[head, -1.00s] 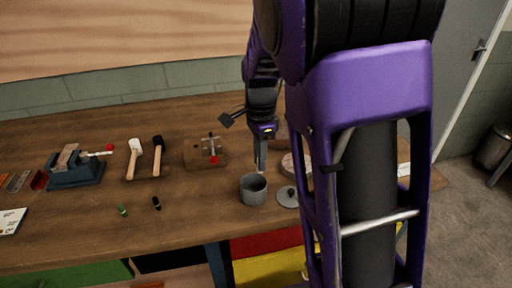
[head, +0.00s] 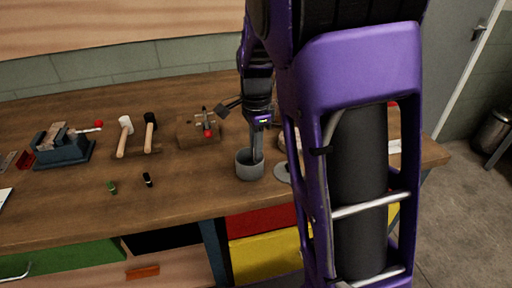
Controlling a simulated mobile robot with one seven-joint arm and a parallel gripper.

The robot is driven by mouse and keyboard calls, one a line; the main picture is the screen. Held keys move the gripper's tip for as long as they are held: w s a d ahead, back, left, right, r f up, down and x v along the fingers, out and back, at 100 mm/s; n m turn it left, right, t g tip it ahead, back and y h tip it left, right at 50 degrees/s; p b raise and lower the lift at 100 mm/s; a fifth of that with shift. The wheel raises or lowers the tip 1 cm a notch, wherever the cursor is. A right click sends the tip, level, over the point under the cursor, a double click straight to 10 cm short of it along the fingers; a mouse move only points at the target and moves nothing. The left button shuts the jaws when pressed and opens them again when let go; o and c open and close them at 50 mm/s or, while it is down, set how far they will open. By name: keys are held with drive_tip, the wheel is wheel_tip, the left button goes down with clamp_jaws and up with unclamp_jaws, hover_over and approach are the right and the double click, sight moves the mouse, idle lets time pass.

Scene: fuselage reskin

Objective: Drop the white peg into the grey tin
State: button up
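The grey tin (head: 249,169) stands open on the wooden bench, right of the middle. My gripper (head: 257,158) points down at the tin, with its fingertips at or just inside the rim. The fingers are small and seen edge-on, so I cannot tell whether they are open or shut. I cannot make out the white peg; the inside of the tin and the fingertips are mostly hidden.
A grey lid (head: 283,173) lies right of the tin, partly behind my arm. A toggle clamp on a wooden block (head: 199,133), two mallets (head: 137,139) and a blue vise (head: 64,149) stand to the left. A green peg (head: 111,188) and a black peg (head: 148,180) lie in front.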

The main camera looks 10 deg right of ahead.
drive_tip(key=o, duration=0.5)
drive_tip(key=shift+c, duration=0.2)
wheel_tip(320, 180, up, 18)
drive_tip(key=p, duration=0.3)
drive_tip(key=shift+f+p, duration=0.25)
drive_tip(key=shift+p, duration=0.05)
